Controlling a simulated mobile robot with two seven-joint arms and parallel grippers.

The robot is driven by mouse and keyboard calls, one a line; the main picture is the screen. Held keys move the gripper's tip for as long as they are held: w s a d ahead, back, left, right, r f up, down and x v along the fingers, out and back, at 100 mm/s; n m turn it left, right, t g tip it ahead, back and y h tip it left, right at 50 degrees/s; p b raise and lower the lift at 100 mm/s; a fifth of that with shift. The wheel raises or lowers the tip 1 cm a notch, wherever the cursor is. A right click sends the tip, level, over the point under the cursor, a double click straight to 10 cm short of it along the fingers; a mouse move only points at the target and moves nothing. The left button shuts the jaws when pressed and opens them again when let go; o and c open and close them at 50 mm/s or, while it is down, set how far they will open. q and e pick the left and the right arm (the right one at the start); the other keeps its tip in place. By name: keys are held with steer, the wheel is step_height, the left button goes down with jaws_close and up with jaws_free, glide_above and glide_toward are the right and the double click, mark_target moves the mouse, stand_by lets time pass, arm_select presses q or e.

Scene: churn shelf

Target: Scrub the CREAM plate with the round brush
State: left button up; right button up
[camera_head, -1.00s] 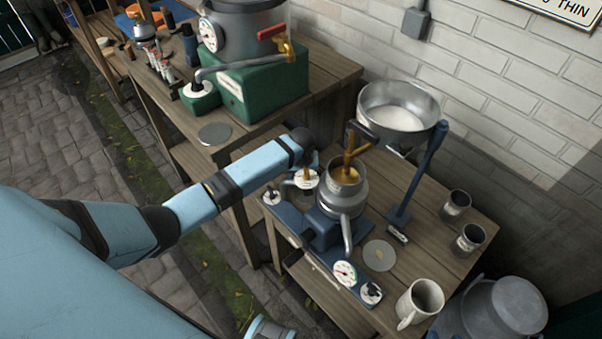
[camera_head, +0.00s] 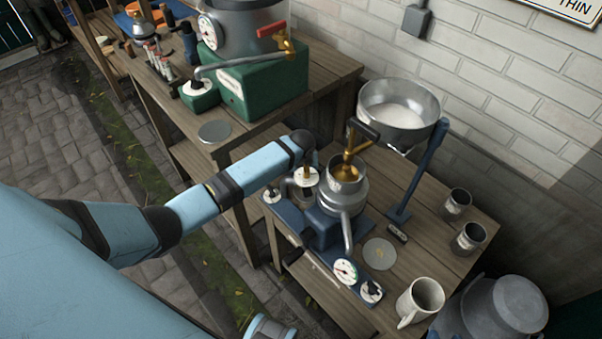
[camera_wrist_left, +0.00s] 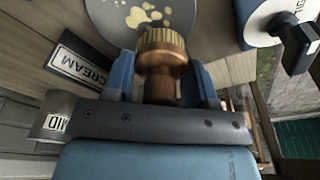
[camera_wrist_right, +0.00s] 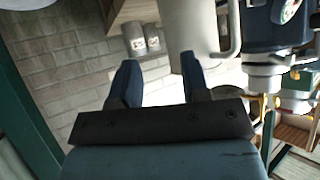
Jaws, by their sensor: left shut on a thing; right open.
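In the left wrist view, a sign reading CREAM (camera_wrist_left: 84,62) lies beside a grey round plate (camera_wrist_left: 140,14) with pale cream spots. My left gripper (camera_wrist_left: 163,88) is shut on the round brush (camera_wrist_left: 162,60), which has a ribbed, brass-coloured end. The brush overlaps the plate's near edge in this view; I cannot tell whether they touch. In the head view my left arm reaches in beside the blue machine, and its fingers are not clear. My right gripper (camera_wrist_right: 156,85) is open and empty, with a pale mug (camera_wrist_right: 190,35) beyond it.
In the head view, a grey disc (camera_head: 380,253), a mug (camera_head: 421,300) and two dark cups (camera_head: 467,239) stand on the near table. The blue machine (camera_head: 320,228) and a raised basin (camera_head: 398,108) crowd it. A green machine (camera_head: 258,95) stands on the farther table.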

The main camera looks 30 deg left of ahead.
arm_select(q)
steer(key=shift+f, duration=0.35)
